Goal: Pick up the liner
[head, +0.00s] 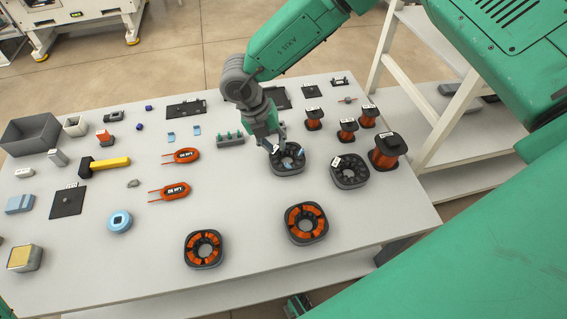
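My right gripper (276,146) reaches down from the top right, with its fingertips at the upper left part of a dark, ring-shaped stator core (289,170). Its fingers are small and partly overlap the core, so I cannot tell whether they are open or shut, or hold anything. Small light blue pieces that look like liners show at the core, close to the fingertips. Two more light blue pieces, a left one (171,137) and a right one (196,131), lie flat on the table left of the gripper. My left gripper is not in view.
A second dark core (349,183) stands right of the first. Two copper-wound cores, (204,262) and (306,236), sit near the front. Copper spools (384,158) stand at the right. A holder with green pegs (230,140) is left of the gripper.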

